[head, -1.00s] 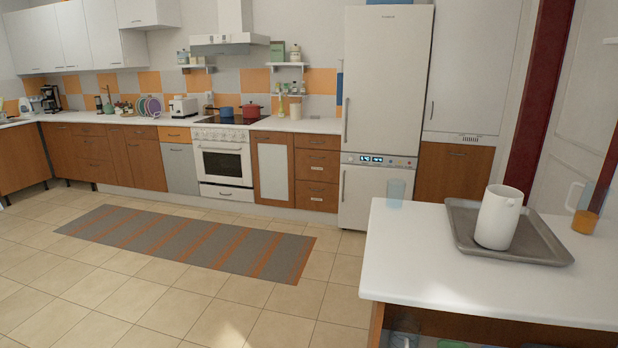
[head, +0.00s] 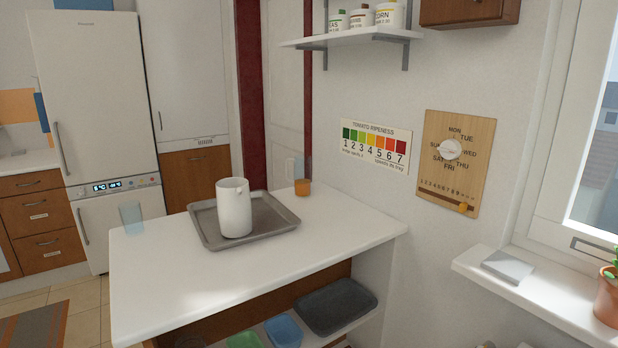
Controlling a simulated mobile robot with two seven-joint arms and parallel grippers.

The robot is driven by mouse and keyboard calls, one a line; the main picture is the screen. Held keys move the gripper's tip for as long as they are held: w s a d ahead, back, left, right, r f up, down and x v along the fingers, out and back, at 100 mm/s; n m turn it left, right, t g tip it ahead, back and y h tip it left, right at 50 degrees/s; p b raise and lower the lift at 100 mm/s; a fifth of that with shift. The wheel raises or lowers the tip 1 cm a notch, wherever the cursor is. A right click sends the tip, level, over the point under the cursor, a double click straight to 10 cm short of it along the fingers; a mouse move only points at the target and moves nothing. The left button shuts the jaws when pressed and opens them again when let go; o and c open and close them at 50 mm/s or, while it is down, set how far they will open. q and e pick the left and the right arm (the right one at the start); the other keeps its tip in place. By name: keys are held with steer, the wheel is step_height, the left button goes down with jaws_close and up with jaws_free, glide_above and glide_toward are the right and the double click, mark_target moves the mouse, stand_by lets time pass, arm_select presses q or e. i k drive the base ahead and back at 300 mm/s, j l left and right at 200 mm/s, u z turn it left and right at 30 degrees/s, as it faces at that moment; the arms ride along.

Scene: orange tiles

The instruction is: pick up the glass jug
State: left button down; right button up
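No gripper shows in the head view. A white, opaque jug-like vessel (head: 234,208) stands upright on a grey tray (head: 272,224) on the white-topped counter (head: 180,289). A clear bluish glass vessel (head: 131,217) stands at the counter's far left corner. Another clear vessel (head: 291,170) stands near the back edge, beside a small orange cup (head: 302,187). I cannot tell whether either clear vessel is a jug, as no handle or spout is plain.
The lower shelf holds a dark grey tray (head: 335,306), a blue container (head: 284,331) and a green one (head: 244,340). A windowsill (head: 540,300) with a potted plant (head: 607,290) is at right. A fridge (head: 95,110) stands behind left. The counter's front is clear.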

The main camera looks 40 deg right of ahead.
mark_target(303, 180)
steer(key=i+l+z, duration=0.1)
steer(key=z, duration=1.1)
steer(key=j+u, duration=0.15)
steer(key=u, duration=0.15)
steer(key=i+j+u, duration=0.1)
steer(key=j+u, duration=0.25)
steer(key=i+j+u, duration=0.15)
steer(key=j+u, duration=0.2)
steer(key=i+j+u, duration=0.15)
steer(key=j+u, duration=0.2)
steer(key=i+j+u, duration=0.2)
steer(key=u, duration=0.15)
steer(key=i+j+z, duration=0.15)
steer(key=i+j, duration=0.6)
steer(key=i, duration=0.15)
steer(key=i+z, duration=0.25)
steer(key=i, duration=0.35)
steer(key=i+z, duration=0.3)
steer(key=i, duration=0.3)
steer(key=i+j+z, duration=0.15)
steer(key=i, duration=1.15)
